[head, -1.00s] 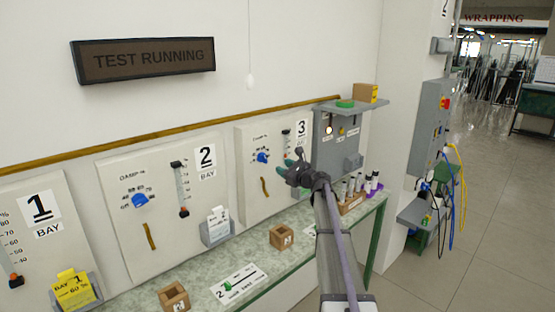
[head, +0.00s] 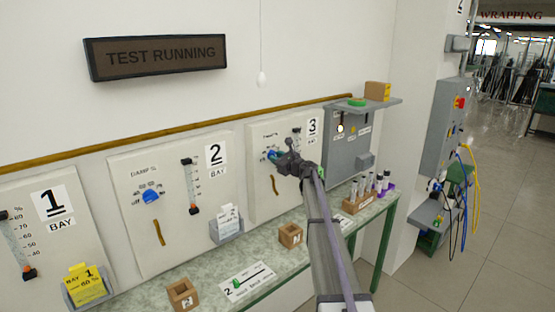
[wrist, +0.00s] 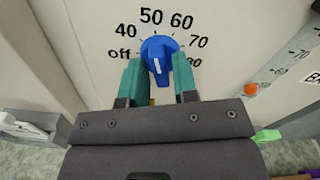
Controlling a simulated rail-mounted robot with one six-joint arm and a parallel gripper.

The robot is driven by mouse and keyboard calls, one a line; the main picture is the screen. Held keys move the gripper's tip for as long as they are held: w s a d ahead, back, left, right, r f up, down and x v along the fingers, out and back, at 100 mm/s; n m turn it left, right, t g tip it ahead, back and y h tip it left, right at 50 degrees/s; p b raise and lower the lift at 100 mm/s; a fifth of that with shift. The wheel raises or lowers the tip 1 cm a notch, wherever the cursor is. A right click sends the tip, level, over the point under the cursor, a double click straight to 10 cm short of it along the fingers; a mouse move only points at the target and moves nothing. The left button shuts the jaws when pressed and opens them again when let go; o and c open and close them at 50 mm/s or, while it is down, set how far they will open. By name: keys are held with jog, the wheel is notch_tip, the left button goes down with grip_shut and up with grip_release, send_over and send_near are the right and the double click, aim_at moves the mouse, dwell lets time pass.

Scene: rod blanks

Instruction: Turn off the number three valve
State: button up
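The bay 3 panel (head: 258,196) on the wall carries a blue knob (head: 272,155), partly hidden by my gripper in the head view. In the wrist view the blue knob (wrist: 158,62) sits below an arc of marks from "off" at left through 40, 50, 60, 70 to 80 at right. Its grip bar stands nearly upright, its upper end toward 50. My gripper (wrist: 158,75) has its two teal fingers apart, one on each side of the knob's lower part. A gap seems to show between fingers and grip bar; contact is unclear.
An orange-marked slider (wrist: 250,89) is right of the knob. Bay 2 (head: 175,232) and bay 1 panels are at left. A grey control box (head: 349,140) is at right. The bench (head: 215,270) below holds wooden blocks, cards and a tube rack (head: 362,204).

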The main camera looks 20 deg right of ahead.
grip_shut()
jog(key=shift+n, duration=0.4)
jog(key=shift+f+n, duration=0.15)
jog(key=shift+n, duration=7.65)
jog(key=shift+o, duration=1.4)
grip_release()
